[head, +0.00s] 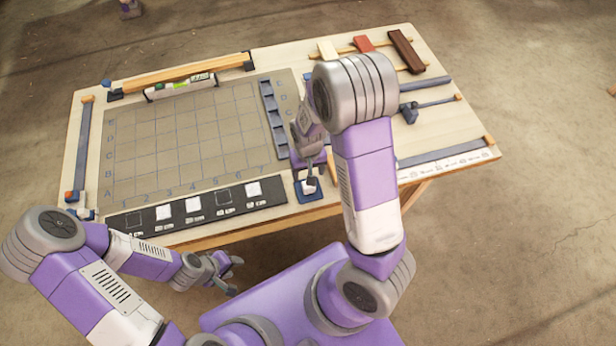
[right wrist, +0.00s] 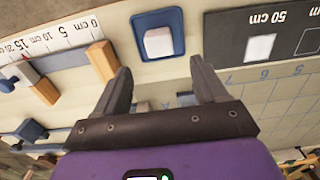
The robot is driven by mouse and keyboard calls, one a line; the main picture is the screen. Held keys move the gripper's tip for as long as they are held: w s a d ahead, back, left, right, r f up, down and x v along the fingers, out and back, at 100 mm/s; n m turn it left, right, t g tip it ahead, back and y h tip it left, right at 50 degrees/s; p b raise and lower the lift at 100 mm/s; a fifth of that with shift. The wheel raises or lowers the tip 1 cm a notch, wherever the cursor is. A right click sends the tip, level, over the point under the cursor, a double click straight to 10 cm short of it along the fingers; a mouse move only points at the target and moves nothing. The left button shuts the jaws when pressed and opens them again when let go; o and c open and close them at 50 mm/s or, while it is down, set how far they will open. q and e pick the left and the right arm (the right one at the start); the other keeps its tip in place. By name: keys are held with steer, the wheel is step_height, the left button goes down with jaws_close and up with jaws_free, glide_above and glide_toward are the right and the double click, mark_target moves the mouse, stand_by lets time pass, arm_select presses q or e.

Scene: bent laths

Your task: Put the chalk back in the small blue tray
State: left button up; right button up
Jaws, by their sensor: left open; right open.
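The chalk (right wrist: 158,42) is a short white block. It lies inside the small blue tray (right wrist: 177,15), whose raised rim shows around it in the right wrist view. The tray also shows in the head view (head: 307,196) at the table's front edge. My right gripper (right wrist: 160,68) is open and empty, its two fingers apart, with the tray and chalk just beyond the gap between the tips. In the head view my right arm hides part of that gripper. My left gripper (head: 232,273) is open and empty in front of the table, away from the chalk.
A gridded board (head: 190,145) covers the table's left half, with a black strip (head: 150,218) of white squares along its front. A ruler strip (head: 445,165) and a wooden peg (right wrist: 101,60) are beside the tray. Several wooden laths lie at the back.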

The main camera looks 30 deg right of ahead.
arm_select(q)
steer(key=shift+r, duration=0.3)
arm_select(e)
steer(key=shift+r, duration=1.8)
